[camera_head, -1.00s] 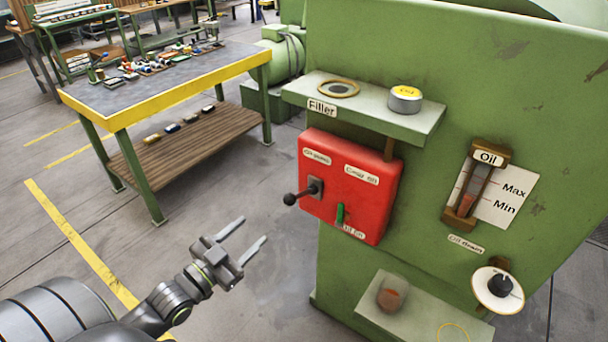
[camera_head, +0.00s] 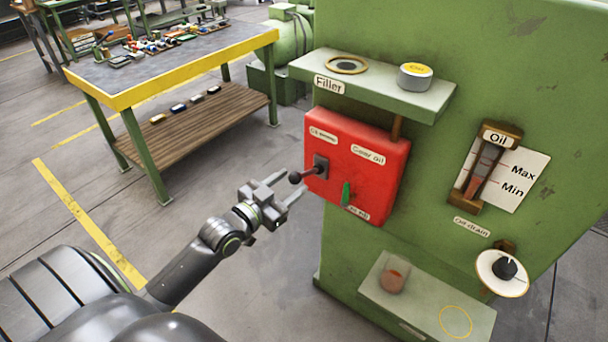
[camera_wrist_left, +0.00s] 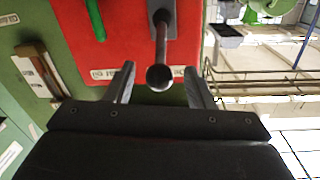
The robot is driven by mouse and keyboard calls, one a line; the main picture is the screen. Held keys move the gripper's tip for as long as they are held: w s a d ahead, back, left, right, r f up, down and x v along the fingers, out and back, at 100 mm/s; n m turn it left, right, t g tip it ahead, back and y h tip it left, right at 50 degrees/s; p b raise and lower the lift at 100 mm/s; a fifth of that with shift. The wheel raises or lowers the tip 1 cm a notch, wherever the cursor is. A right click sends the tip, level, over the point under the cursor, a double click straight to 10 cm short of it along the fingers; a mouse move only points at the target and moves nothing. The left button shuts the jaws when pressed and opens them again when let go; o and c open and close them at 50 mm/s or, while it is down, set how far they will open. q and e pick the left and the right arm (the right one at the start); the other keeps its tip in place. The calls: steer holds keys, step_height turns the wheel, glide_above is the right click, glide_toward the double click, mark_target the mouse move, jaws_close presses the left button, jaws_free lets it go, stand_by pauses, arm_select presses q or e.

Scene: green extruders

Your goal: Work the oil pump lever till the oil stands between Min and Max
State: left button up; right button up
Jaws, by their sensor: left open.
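The oil pump lever (camera_head: 295,177) is a dark rod with a round black knob on the red box (camera_head: 386,165). My left gripper (camera_head: 293,184) is open at the knob. In the left wrist view the knob (camera_wrist_left: 159,77) shows between the two open fingers (camera_wrist_left: 160,72), with a gap on each side. A green lever (camera_head: 346,193) is on the same box. The oil gauge (camera_head: 487,170) is a tilted tube in a brown frame, beside a white card (camera_head: 518,178) marked Max and Min. Reddish oil shows in the tube; its exact level is hard to tell. My right gripper is out of view.
A shelf (camera_head: 440,102) above the box bears the filler ring (camera_head: 347,65) and a grey cap (camera_head: 415,76). Below right are the oil drain knob (camera_head: 503,268) and a small cup (camera_head: 393,276) on a ledge. A workbench (camera_head: 180,65) stands at left; floor between is clear.

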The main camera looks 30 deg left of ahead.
mark_target(304, 173)
arm_select(q)
steer(key=w, duration=0.3)
steer(key=w+d, duration=0.1)
steer(key=w, duration=0.1)
steer(key=shift+w, duration=0.35)
jaws_close()
